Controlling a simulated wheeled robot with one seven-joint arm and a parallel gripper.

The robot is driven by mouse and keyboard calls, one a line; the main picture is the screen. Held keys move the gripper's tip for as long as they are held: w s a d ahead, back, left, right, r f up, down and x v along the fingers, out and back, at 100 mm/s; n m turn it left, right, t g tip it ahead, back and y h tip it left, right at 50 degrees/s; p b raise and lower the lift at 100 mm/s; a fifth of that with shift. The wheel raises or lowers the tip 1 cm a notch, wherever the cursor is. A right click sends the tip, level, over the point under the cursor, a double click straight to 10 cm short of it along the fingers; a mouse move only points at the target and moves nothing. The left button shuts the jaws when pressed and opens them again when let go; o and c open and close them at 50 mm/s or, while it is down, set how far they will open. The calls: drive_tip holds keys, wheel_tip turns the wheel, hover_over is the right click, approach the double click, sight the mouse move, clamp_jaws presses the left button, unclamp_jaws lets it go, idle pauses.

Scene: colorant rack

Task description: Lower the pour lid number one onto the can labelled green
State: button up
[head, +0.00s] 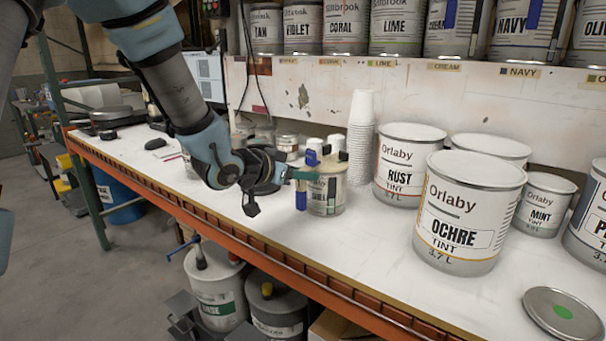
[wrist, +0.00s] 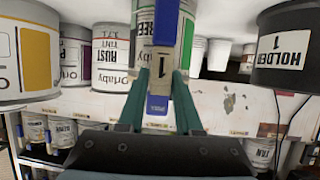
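My gripper (head: 303,174) has its teal fingers closed on the tan tab marked 1 of pour lid number one (wrist: 162,70). Blue parts (wrist: 157,104) show above and below the tab in the wrist view. In the head view a blue part (head: 301,199) hangs beside the fingers. The green can (head: 326,198) stands on the bench just right of my fingertips, its label partly covered. Its label also shows in part in the wrist view (wrist: 144,18). White, blue and black pieces show over the can's top. I cannot tell whether the lid touches the rim.
The rust can (head: 402,190) and a stack of white cups (head: 361,135) stand right of the green can. The ochre can (head: 464,243) is nearer the front. A loose lid with a green dot (head: 540,302) lies front right. Holder 1 (wrist: 282,48) is close by. The front middle bench is clear.

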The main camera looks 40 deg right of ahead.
drive_tip(key=o, duration=0.4)
drive_tip(key=shift+o, duration=0.2)
drive_tip(key=b+v, duration=0.1)
drive_tip(key=v, duration=0.9)
drive_tip(key=shift+a+r, duration=0.15)
drive_tip(key=shift+a, duration=0.25)
